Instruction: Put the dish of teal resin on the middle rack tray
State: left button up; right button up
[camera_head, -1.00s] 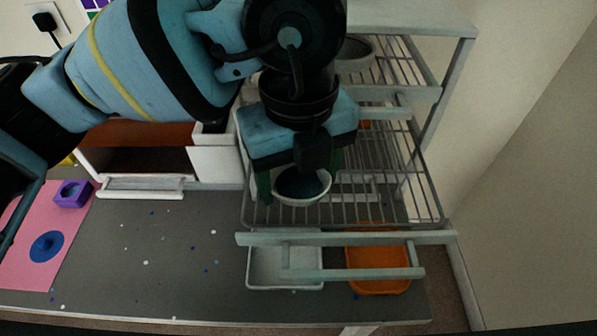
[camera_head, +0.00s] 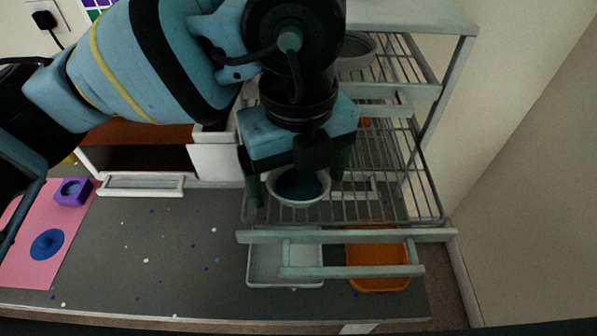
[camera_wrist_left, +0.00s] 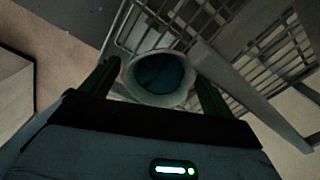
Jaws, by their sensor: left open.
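The dish of teal resin (camera_head: 298,187) is a pale round bowl with dark teal liquid, near the front of a wire rack tray (camera_head: 390,213). It looks upright and resting on the wires. My left gripper (camera_head: 298,180) is open, with one finger on each side of the dish. In the left wrist view the dish (camera_wrist_left: 160,78) shows between the spread fingers (camera_wrist_left: 155,85), with the wires beyond. A gap shows beside the left finger; contact at the right one is hard to tell. My right gripper is not in view.
Another grey bowl (camera_head: 356,52) stands higher in the rack. A white tray (camera_head: 262,265) and an orange tray (camera_head: 378,282) lie low at the rack's front, behind a pale bar (camera_head: 345,237).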

aim_at(299, 191)
pick_arm(q)
notch_tip(299, 191, up, 12)
jog(key=shift+p, duration=0.4)
dwell(0.6)
